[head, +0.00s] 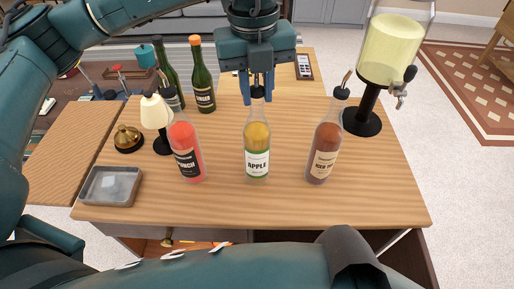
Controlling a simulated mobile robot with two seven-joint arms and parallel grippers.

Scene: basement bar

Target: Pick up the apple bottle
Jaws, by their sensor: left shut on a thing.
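The apple bottle (257,150) stands upright in the middle of the wooden bar top. It is clear glass with yellow liquid, a label reading "APPLE" and a dark pourer top. My left gripper (257,92) is above it, pointing down, shut on the pourer top of the bottle. The bottle's base appears to be at the bar top; I cannot tell whether it is lifted. My right gripper is not in view.
A pink punch bottle (187,155) stands left and an iced tea bottle (323,153) right. Around them are a yellow drink dispenser (390,50), a small lamp (155,112), a brass bell (128,138), a tray (84,199) and green bottles (204,85). The front middle is clear.

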